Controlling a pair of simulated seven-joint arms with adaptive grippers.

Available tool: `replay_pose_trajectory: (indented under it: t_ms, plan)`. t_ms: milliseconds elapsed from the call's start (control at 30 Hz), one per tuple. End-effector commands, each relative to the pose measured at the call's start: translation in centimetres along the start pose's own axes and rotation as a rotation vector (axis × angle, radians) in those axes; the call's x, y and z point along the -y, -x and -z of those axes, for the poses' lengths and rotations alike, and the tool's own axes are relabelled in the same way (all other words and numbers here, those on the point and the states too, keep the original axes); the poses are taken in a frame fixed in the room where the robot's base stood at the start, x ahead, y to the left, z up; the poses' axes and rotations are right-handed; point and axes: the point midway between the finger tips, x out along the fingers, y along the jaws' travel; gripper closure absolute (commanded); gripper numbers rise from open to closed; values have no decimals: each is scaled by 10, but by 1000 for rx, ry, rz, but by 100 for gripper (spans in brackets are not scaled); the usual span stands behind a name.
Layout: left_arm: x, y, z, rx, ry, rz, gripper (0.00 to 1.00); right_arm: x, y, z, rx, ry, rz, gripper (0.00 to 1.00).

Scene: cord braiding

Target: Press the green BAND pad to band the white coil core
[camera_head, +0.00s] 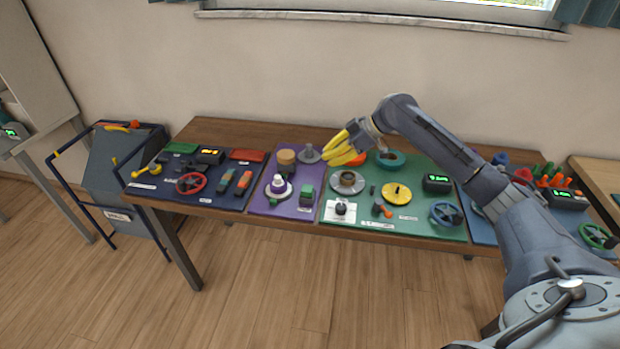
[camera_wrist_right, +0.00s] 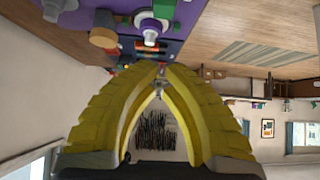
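The white coil core (camera_head: 278,184) stands upright on a round base on the purple panel (camera_head: 262,207). It also shows at the top of the right wrist view (camera_wrist_right: 150,30). A small green block (camera_head: 307,192), which looks like the BAND pad, sits to its right on the same panel; its lettering is too small to read. My right gripper (camera_head: 327,154) has yellow fingers and hangs above the back of the table, up and to the right of the core and the green block, apart from both. In the right wrist view its fingertips (camera_wrist_right: 163,70) come together with nothing between them. My left gripper is out of view.
A tan cylinder (camera_head: 286,157) and a grey spool (camera_head: 308,154) stand at the back of the purple panel. The green panel (camera_head: 408,226) to the right holds a yellow disc (camera_head: 397,193) and a blue wheel (camera_head: 446,214). A navy panel with a red wheel (camera_head: 190,184) lies left.

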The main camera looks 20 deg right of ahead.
Motion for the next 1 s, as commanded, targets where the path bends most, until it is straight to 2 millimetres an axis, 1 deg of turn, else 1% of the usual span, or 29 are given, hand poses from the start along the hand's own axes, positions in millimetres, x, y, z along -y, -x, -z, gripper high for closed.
replay_pose_trajectory:
  t_ms: [133,233,500,700,800,1000]
  plan:
    - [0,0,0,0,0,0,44,1,-10,0,-1,0,2,100]
    - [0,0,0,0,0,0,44,1,-22,0,-2,-1,4,100]
    - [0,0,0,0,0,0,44,1,-70,1,-3,-2,4,100]
    - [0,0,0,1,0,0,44,1,-102,0,-2,-2,3,100]
    - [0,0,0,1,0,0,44,1,-111,-11,0,-4,2,100]
    - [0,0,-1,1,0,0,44,1,-123,-23,0,-2,2,100]
